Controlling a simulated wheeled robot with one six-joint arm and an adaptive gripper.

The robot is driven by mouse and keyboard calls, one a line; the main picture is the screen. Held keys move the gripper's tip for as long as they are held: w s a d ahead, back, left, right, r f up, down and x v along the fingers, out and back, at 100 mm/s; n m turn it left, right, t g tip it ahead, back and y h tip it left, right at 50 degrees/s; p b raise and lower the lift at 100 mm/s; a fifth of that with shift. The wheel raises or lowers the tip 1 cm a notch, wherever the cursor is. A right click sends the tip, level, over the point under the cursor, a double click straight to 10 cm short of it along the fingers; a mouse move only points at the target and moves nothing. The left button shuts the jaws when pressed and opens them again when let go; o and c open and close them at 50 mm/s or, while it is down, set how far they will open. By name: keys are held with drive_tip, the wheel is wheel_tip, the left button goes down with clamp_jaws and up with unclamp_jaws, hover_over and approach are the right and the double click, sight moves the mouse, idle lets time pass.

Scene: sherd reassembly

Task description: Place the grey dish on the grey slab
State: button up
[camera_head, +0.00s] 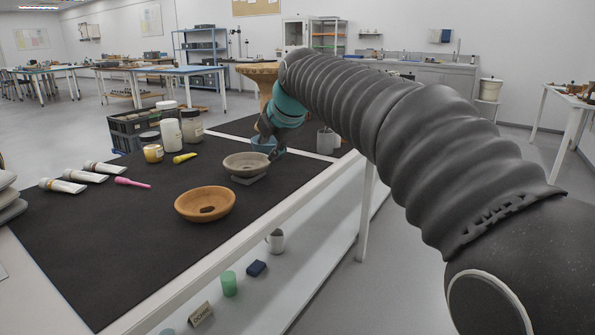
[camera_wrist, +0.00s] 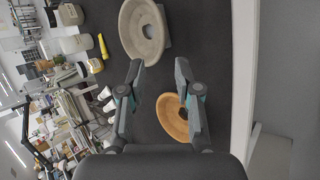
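The grey dish (camera_head: 246,161) is a shallow round bowl with a dark opening in its bottom. It sits on the small grey slab (camera_head: 249,181), whose edge shows below it in the head view. In the wrist view the grey dish (camera_wrist: 130,28) is at the top, and a bit of the grey slab (camera_wrist: 167,24) shows at its right. My gripper (camera_head: 270,149) is just behind the dish in the head view. In the wrist view my gripper (camera_wrist: 159,70) has its fingers apart, with nothing between them. The fingertips look clear of the dish.
An orange-brown bowl (camera_head: 205,204) with a hole lies nearer on the dark mat (camera_head: 110,235). White tubes (camera_head: 62,186), a pink tool (camera_head: 132,183), a yellow tool (camera_head: 185,158) and jars (camera_head: 171,132) stand left.

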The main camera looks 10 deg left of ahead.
drive_tip(key=s+d+f+m+h, duration=0.1)
drive_tip(key=s+d+f+m, duration=0.2)
drive_tip(key=s+d+m, duration=0.55)
drive_tip(key=s+d+f+m+h, duration=0.2)
drive_tip(key=s+d+m, duration=0.25)
drive_tip(key=d, duration=0.75)
drive_tip(key=s+d+f+m+h, duration=0.1)
drive_tip(key=s+d+f+m, duration=0.5)
drive_tip(key=s+f+m, duration=0.1)
drive_tip(key=s+d+f+m+g+h, duration=0.1)
drive_tip(key=s+d+f+m, duration=0.6)
drive_tip(key=s, duration=0.4)
drive_tip(key=shift+s+d+f+m, duration=0.15)
drive_tip(key=shift+s+f+m, duration=0.35)
drive_tip(key=shift+f, duration=0.45)
drive_tip(key=shift+w, duration=0.1)
